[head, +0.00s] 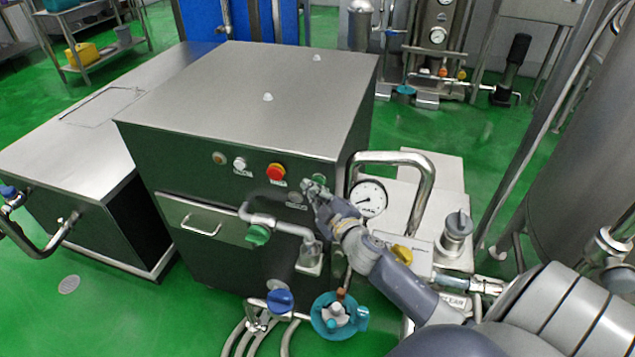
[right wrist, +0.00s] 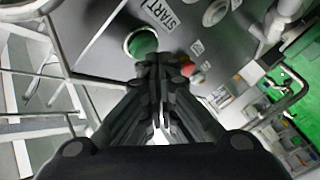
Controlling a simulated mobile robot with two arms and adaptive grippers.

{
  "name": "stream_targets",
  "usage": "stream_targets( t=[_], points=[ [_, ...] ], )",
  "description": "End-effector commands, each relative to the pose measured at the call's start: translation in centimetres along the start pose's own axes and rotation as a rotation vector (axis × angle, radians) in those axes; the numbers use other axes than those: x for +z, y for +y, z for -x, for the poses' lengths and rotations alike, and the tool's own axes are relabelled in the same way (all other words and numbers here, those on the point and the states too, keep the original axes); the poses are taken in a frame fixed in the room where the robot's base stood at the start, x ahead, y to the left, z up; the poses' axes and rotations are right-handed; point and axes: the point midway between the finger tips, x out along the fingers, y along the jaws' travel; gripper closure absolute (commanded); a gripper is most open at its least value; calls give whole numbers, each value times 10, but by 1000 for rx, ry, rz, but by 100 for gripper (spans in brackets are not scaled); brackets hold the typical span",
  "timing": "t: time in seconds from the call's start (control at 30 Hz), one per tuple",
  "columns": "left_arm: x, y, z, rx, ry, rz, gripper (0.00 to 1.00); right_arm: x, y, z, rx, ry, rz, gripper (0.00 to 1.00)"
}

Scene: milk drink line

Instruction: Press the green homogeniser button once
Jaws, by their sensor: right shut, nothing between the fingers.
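The green homogeniser button (head: 319,179) is on the upper right of the dark front panel of the homogeniser (head: 245,95), partly hidden behind my right gripper (head: 308,189). In the right wrist view the green button (right wrist: 142,43) shows as a round green cap in a pale ring, beside a START label (right wrist: 161,12). My right gripper (right wrist: 160,66) is shut and empty. Its fingertips are right by the button, just below and to the right of it in the wrist view. I cannot tell whether they touch the panel. My left gripper is not in view.
A pressure gauge (head: 369,198) and a bent steel pipe (head: 425,180) stand close on the right of my gripper. A green-handled valve (head: 258,235) and a blue knob (head: 280,300) are below.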

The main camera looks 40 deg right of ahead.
Motion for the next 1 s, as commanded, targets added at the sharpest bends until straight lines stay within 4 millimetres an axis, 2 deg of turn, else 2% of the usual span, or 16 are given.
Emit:
stream_targets(
  t=[1.0],
  points=[
    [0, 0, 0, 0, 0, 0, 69, 5, 5, -6, 1, -1, 1, 100]
  ],
)
